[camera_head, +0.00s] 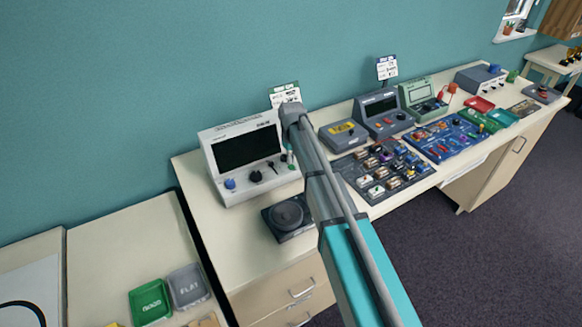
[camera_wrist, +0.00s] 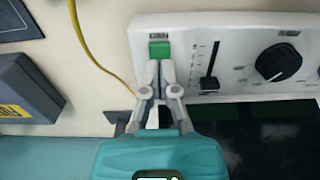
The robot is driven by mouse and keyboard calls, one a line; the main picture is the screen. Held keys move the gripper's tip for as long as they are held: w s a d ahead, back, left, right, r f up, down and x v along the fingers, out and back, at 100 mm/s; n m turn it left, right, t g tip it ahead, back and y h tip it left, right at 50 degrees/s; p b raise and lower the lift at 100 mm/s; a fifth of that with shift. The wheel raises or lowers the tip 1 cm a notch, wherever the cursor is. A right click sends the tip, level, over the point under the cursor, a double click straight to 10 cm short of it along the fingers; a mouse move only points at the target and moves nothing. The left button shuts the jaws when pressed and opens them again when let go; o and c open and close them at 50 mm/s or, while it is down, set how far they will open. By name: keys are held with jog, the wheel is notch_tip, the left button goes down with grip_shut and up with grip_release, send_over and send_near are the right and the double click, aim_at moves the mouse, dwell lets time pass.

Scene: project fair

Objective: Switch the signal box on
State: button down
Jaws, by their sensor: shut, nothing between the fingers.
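The signal box looks to be the white console (camera_head: 228,183) with a dark screen (camera_head: 247,149), a blue knob (camera_head: 230,184) and a black dial (camera_head: 256,176). Its control panel also shows in the wrist view (camera_wrist: 235,45), seen upside down. A green switch (camera_wrist: 159,49) sits in the panel beside a black slider (camera_wrist: 209,70) and the dial (camera_wrist: 278,62). My gripper (camera_wrist: 160,68) is shut and empty, its tips right at the switch's edge. I cannot tell whether they touch it or which way it is set. In the head view my arm hides the console's right end.
A round black device (camera_head: 288,216) stands in front of the console. A grey box with a yellow label (camera_head: 343,134), another console (camera_head: 382,113) and a board of modules (camera_head: 382,172) lie to the right. A yellow cable (camera_wrist: 88,52) runs beside the panel.

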aim_at(291, 166)
jog(key=shift+f+b, duration=1.05)
jog(key=shift+f, duration=0.05)
dwell(1.4)
jog(key=shift+r, duration=0.1)
notch_tip(291, 166, up, 10)
jog(key=p, duration=1)
dwell(0.6)
jog(key=s+d+f+m+b, duration=0.2)
jog(key=s+d+m, duration=0.4)
jog(key=s+d, duration=1.7)
jog(key=s, duration=0.3)
jog(key=shift+f+m, duration=0.15)
jog(key=shift+m, duration=0.25)
jog(key=shift+a, duration=0.1)
